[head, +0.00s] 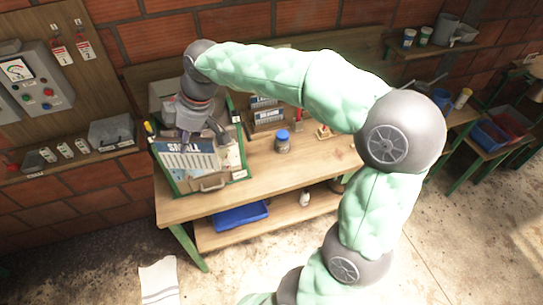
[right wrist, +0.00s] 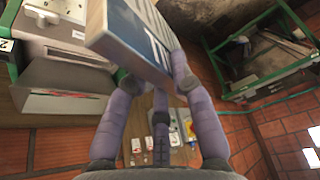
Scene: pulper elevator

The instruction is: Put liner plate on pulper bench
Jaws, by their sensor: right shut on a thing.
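My right gripper (head: 202,134) is over the left end of the wooden pulper bench (head: 265,181). It is shut on a flat plate marked "SMALL" (head: 188,161), which looks like the liner plate. The plate is tilted, above or against a green-framed unit (head: 243,174) on the bench. I cannot tell whether they touch. My left gripper is out of view.
A blue-lidded jar (head: 282,142) and small labelled boxes (head: 267,116) stand behind on the bench. A blue tray (head: 240,216) lies on the lower shelf. A control box (head: 37,82) hangs at left. The bench's front middle is clear.

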